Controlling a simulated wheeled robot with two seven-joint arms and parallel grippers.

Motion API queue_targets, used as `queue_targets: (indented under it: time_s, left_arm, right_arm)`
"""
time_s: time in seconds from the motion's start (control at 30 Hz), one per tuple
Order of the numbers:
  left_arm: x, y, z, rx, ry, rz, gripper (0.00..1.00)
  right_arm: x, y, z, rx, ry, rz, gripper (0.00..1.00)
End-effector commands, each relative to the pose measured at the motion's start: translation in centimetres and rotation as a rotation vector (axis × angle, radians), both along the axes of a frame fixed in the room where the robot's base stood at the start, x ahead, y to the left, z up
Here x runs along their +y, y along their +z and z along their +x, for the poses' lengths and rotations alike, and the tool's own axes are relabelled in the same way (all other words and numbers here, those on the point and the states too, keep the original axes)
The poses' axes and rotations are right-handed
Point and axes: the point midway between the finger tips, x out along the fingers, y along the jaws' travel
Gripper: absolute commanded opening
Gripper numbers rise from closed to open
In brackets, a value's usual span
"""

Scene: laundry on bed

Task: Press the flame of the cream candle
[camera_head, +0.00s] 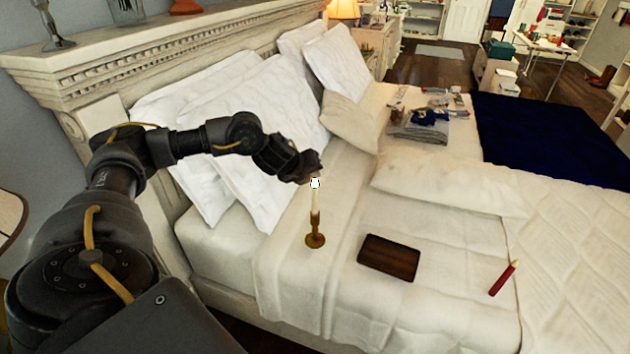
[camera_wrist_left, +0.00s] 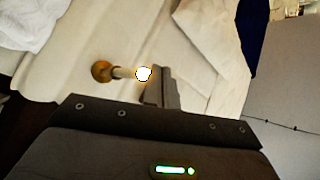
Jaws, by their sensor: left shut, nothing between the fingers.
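The cream candle (camera_head: 315,204) stands upright in a brass holder (camera_head: 315,240) on the bed, with a bright white flame (camera_head: 315,183) at its top. My left gripper (camera_head: 312,169) is shut and empty, its tip just above the flame in the head view. In the left wrist view the flame (camera_wrist_left: 143,74) shows right beside the shut fingers (camera_wrist_left: 163,88), with the brass holder (camera_wrist_left: 101,71) to the left. I cannot tell whether the fingers touch the flame. My right gripper is not in view.
A dark brown rectangular object (camera_head: 389,257) and a red candle-like stick (camera_head: 503,278) lie on the bed to the right. White pillows (camera_head: 235,120) lean on the headboard behind my left arm. Folded clothes (camera_head: 420,122) lie farther back. The bed around the holder is clear.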

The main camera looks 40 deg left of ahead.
Motion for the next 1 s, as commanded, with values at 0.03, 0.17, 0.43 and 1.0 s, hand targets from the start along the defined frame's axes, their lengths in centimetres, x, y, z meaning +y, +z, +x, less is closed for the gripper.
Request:
queue_targets:
  time_s: [0.03,0.17,0.43,1.0]
  left_arm:
    - [0.00,-0.14,0.00,0.000,0.000,0.000,0.00]
    - [-0.01,-0.30,0.00,0.000,0.000,0.000,0.00]
    - [-0.01,-0.66,-0.02,0.001,0.000,0.000,0.00]
    - [-0.01,-0.07,-0.02,0.001,0.000,0.000,0.00]
  right_arm:
    - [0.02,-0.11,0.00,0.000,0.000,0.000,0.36]
    - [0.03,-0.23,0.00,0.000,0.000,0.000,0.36]
    - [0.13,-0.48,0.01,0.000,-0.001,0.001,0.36]
    - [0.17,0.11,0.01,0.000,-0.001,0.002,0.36]
